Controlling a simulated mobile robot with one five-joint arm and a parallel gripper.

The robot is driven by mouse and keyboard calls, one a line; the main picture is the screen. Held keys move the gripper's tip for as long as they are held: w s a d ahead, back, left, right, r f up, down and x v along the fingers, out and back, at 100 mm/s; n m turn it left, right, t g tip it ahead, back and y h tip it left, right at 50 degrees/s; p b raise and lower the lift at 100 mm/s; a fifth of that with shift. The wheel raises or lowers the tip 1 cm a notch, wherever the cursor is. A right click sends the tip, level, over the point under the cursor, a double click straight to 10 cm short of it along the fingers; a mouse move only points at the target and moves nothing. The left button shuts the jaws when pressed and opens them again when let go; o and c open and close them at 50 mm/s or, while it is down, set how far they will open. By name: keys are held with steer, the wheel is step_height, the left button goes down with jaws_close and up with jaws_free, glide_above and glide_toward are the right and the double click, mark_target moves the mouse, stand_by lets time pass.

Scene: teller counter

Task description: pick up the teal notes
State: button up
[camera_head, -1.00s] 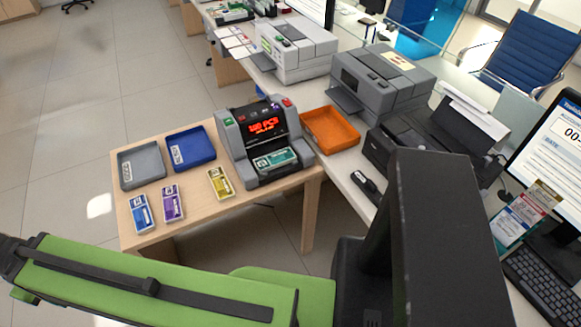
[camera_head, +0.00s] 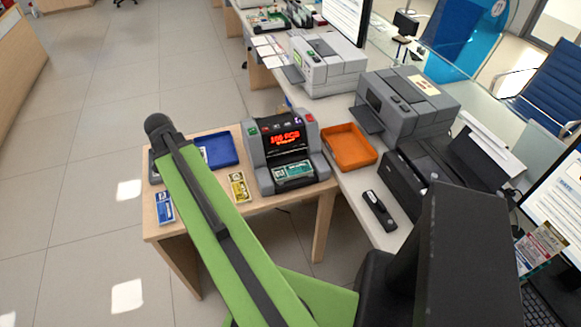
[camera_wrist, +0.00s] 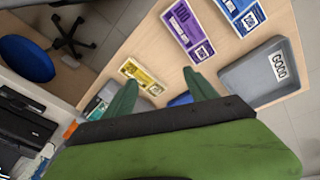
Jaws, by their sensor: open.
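The teal notes (camera_head: 293,171) lie in the front slot of the grey counting machine (camera_head: 322,166), which stands on the wooden table (camera_head: 262,212) and has a red lit display. In the wrist view my gripper (camera_wrist: 160,77) is open and empty, its two green fingers apart above the table. The yellow notes (camera_wrist: 143,76) show just beyond the fingertips. My gripper cannot be made out in the head view.
Purple notes (camera_wrist: 190,30), blue notes (camera_wrist: 240,12) and a grey tray (camera_wrist: 252,84) lie on the table. A blue tray (camera_head: 222,150) is left of the machine, an orange tray (camera_head: 350,148) right of it. Printers and a small black device (camera_head: 378,210) stand on the right counter.

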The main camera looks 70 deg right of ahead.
steer(key=s+d+r+m+g+p, duration=0.1)
steer(key=s+d+r+m, duration=0.1)
steer(key=s+d+m, duration=0.3)
steer(key=s+d+r+m+p, duration=0.1)
steer(key=s+d+r+m, duration=0.1)
steer(key=s+d, duration=0.55)
steer(key=m+g, duration=0.1)
steer(key=m, duration=0.4)
glide_toward(293, 170)
step_height(293, 170, down, 3)
steer(key=b, duration=1)
steer(key=shift+d+f+h, duration=0.1)
steer(key=shift+h, duration=0.2)
steer(key=shift+s+d+f+b, duration=0.1)
steer(key=shift+s+f+b, duration=0.1)
steer(key=shift+b, duration=0.2)
steer(key=shift+r, duration=0.1)
steer(key=b+x, duration=0.4)
steer(key=x, duration=0.1)
steer(key=shift+s+b, duration=0.15)
steer(key=shift+b, duration=0.2)
steer(key=shift+r, duration=0.1)
steer(key=c, duration=1.4)
